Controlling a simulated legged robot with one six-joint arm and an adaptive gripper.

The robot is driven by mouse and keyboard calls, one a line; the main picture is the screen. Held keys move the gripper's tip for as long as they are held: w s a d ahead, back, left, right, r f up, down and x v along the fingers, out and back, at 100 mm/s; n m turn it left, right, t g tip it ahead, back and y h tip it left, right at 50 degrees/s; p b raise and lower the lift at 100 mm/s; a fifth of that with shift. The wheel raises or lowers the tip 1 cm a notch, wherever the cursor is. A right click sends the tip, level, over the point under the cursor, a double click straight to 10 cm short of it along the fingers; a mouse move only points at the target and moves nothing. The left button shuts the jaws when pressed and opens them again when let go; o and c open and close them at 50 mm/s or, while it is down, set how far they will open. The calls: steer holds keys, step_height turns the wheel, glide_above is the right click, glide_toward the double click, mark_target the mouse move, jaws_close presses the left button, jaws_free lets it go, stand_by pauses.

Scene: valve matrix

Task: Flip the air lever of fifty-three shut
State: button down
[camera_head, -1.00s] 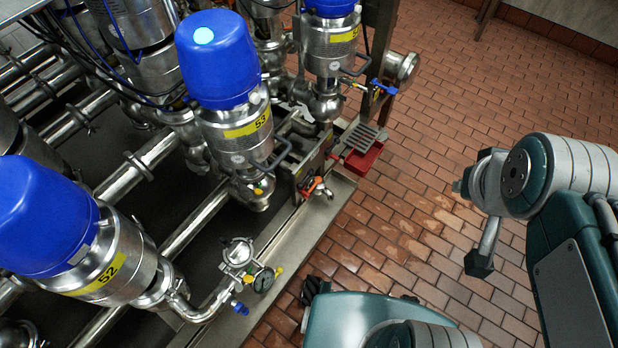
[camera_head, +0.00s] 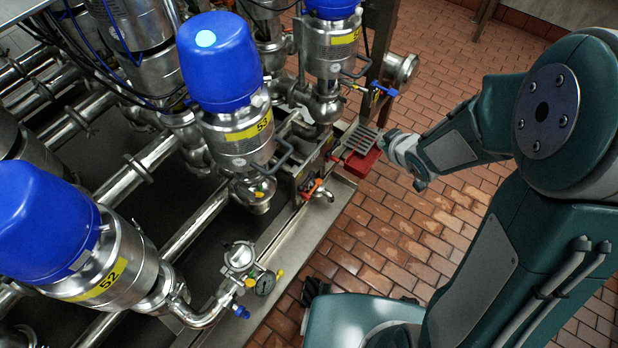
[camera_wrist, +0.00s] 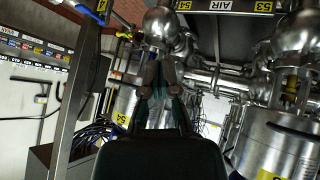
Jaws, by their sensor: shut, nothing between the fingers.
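Valve fifty-three (camera_head: 240,135) has a blue cap and a yellow "53" label in the head view. An orange lever (camera_head: 312,189) sits on a small fitting below and right of it, at the frame's edge; I cannot read its tag there. In the wrist view a sign (camera_wrist: 233,6) reads "AIR" beside "53" at the top edge. No air lever is clear in that view. My gripper (camera_wrist: 157,72) shows in the wrist view, shut and empty, in front of metal pipework. In the head view my wrist is right of the red tray; the fingers cannot be made out.
A blue lever (camera_head: 385,90) sits at the upper right of the rack. A red tray (camera_head: 361,162) lies between the rack and my wrist. The brick floor (camera_head: 400,235) is open.

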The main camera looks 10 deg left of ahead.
steer(key=s+a+f+n+g+y, duration=0.3)
steer(key=s+a+f+y, duration=0.3)
steer(key=a+f, duration=0.3)
step_height(320, 180, down, 2)
steer(key=shift+s+a+f+n, duration=0.1)
steer(key=shift+s+a+n, duration=0.05)
steer(key=shift+a+n, duration=0.15)
glide_above(306, 181)
steer(key=s+d, duration=0.1)
steer(key=s, duration=0.1)
steer(key=f, duration=0.5)
steer(key=shift+d+f, duration=0.2)
steer(key=shift+f, duration=0.2)
steer(key=shift+w+a+f, duration=0.1)
steer(key=shift+f, duration=0.85)
steer(key=shift+w+a+f, duration=0.1)
steer(key=shift+f, duration=0.8)
